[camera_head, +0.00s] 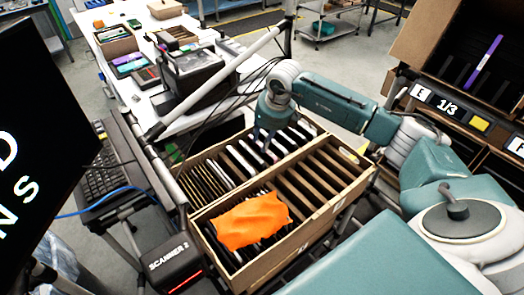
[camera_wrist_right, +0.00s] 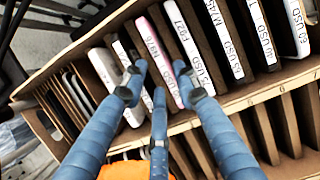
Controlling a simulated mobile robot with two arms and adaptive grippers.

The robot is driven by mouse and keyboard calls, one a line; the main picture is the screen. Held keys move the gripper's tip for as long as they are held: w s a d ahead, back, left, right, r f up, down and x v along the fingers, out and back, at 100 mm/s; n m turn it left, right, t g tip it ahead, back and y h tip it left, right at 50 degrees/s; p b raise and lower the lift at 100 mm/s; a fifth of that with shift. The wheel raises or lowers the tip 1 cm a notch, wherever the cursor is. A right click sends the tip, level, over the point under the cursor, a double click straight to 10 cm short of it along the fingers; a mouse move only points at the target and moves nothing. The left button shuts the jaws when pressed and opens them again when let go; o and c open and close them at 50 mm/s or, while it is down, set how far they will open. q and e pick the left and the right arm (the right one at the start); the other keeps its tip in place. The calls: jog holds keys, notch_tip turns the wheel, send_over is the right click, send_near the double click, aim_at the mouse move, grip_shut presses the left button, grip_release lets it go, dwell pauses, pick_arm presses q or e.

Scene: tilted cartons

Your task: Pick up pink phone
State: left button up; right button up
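The pink phone (camera_wrist_right: 154,45) stands on edge in a slot of the carton, among white-edged phones, with a printed label on its upper edge in the right wrist view. My right gripper (camera_wrist_right: 160,78) is open, with its blue fingers spread on either side of the pink phone's near part. I cannot tell whether they touch it. In the head view my right gripper (camera_head: 266,139) points down at the carton's back row, and I cannot pick out the pink phone there. My left gripper is not in view.
The slotted cardboard carton (camera_head: 335,205) has a front row of dark dividers. An orange cloth (camera_head: 250,220) lies over its front left part. A scanner (camera_head: 172,262) and a keyboard (camera_head: 103,170) are at left. A shelf with bins (camera_head: 470,60) rises at right.

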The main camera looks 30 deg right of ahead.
aim_at(261, 146)
jog(key=x, duration=0.3)
jog(key=shift+w+f+p, duration=0.15)
jog(key=shift+p, duration=0.15)
jog(key=shift+c, duration=0.5)
grip_shut()
